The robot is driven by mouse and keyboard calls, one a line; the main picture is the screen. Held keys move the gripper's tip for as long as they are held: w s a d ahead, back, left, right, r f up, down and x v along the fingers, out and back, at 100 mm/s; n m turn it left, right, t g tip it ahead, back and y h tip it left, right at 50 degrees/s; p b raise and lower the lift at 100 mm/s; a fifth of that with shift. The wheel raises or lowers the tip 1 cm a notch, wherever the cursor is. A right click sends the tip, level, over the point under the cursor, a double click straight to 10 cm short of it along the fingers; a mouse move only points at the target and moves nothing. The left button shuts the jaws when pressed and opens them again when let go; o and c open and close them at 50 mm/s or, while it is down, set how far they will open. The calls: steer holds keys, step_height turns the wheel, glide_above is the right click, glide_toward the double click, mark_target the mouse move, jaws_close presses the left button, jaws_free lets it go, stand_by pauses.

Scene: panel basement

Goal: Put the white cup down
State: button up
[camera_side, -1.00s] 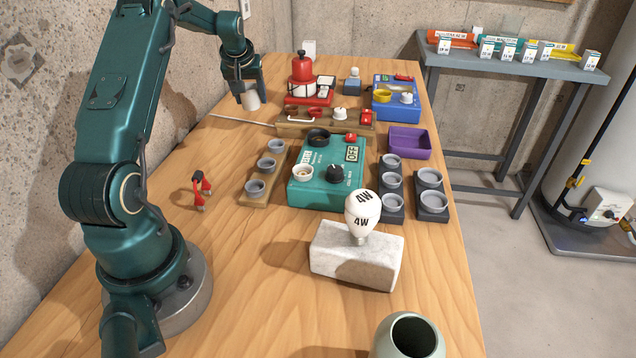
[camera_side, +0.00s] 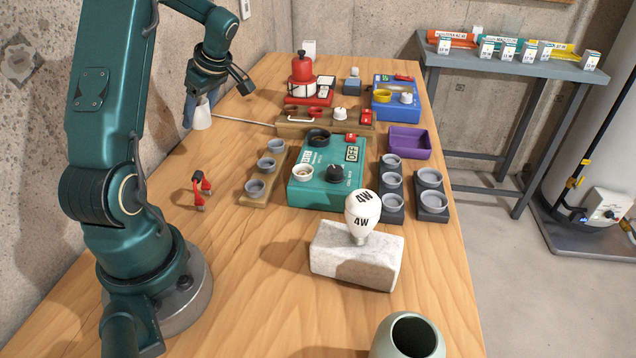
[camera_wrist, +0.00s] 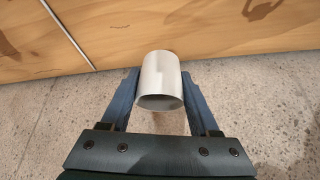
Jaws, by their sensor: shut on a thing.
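The white cup (camera_side: 201,115) is in my gripper, in the air near the table's left edge by the wall in the side view. In the wrist view the white cup (camera_wrist: 160,75) sits between the two blue fingers of my gripper (camera_wrist: 160,88), which are shut on its sides. In that view the cup's far part overlaps the wood and its near part is over grey concrete. My gripper (camera_side: 197,108) is partly hidden behind its own wrist in the side view. The gap between cup and table is hard to judge.
A thin pale rod (camera_side: 240,121) lies right of the cup. A wooden rack with grey cups (camera_side: 265,172), a teal box (camera_side: 328,172) and red pliers-like tool (camera_side: 200,190) stand nearer. The concrete wall (camera_side: 60,200) borders the table's left side. Bare wood (camera_side: 220,150) lies between.

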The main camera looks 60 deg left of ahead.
mark_target(190, 161)
steer(key=shift+n+g, duration=0.3)
steer(key=shift+n, duration=0.4)
steer(key=s+f, duration=0.1)
steer(key=f, duration=0.1)
steer(key=s+f, duration=0.1)
steer(key=f, duration=0.2)
steer(key=s+f, duration=0.1)
steer(key=f, duration=0.2)
steer(key=shift+s+d, duration=0.25)
steer(key=shift+d, duration=0.05)
steer(key=shift+f, duration=0.1)
steer(key=o, duration=1.5)
steer(key=shift+c, duration=0.2)
